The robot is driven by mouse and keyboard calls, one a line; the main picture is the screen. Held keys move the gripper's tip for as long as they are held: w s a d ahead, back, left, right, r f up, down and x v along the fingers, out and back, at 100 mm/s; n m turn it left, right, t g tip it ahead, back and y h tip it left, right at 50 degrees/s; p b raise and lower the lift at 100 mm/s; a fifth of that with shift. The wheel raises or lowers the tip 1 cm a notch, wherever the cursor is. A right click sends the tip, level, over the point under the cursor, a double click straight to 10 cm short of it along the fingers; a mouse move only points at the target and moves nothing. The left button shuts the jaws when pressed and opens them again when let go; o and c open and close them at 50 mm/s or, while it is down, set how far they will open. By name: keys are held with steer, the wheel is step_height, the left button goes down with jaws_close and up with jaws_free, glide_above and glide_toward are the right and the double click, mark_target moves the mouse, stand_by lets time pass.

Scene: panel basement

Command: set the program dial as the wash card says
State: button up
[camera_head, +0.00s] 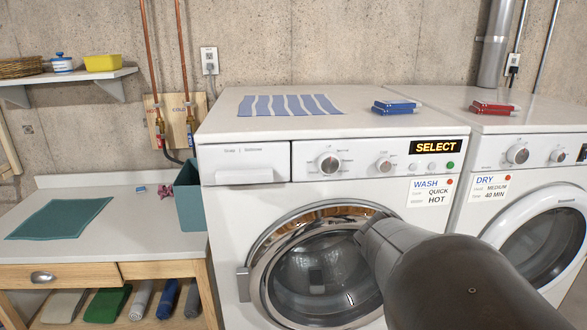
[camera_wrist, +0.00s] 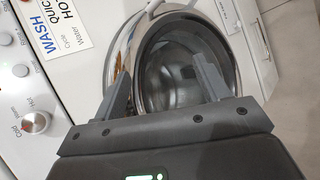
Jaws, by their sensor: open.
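The washer (camera_head: 240,220) stands in the middle of the head view. Its program dial (camera_head: 329,163) is the larger silver knob on the panel; its labels are too small to read. A smaller dial (camera_head: 383,164) to its right also shows in the wrist view (camera_wrist: 36,122), with "Cold" and "Hot" marks. The wash card (camera_head: 430,191) reads "WASH", "QUICK" and "HOT" and shows partly in the wrist view (camera_wrist: 58,25). The display (camera_head: 436,146) reads "SELECT". My gripper (camera_wrist: 163,85) is open and empty, facing the washer door, away from the program dial.
The dryer (camera_head: 480,205) with its own card (camera_head: 490,188) stands at the right. A counter (camera_head: 130,205) with a teal bin (camera_head: 189,197) stands at the left.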

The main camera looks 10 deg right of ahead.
steer(key=w+a+r+n+t+y, duration=0.1)
steer(key=w+a+r+n+t, duration=0.2)
steer(key=r, duration=0.6)
steer(key=w+a+r+n+t, duration=0.1)
steer(key=w+r+t, duration=0.25)
steer(key=r, duration=0.45)
steer(key=w+a+r+n+t+y, duration=0.1)
steer(key=w+a+r+n+t, duration=0.15)
steer(key=w+r, duration=0.45)
steer(key=a+r+n+t+y, duration=0.5)
steer(key=a+r+n+y, duration=0.3)
steer(key=a+r+n, duration=0.5)
steer(key=n+g+h, duration=0.3)
steer(key=n+h, duration=0.2)
steer(key=h, duration=0.1)
glide_toward(329, 165)
steer(key=shift+m, duration=0.25)
steer(key=shift+w+d+r, duration=0.1)
steer(key=shift+w+d, duration=0.1)
steer(key=shift+w, duration=1.15)
steer(key=shift+w+d, duration=0.15)
steer(key=shift+w, duration=1.2)
steer(key=shift+w+d+r, duration=0.1)
steer(key=shift+w+d, duration=0.1)
steer(key=shift+w, duration=1.15)
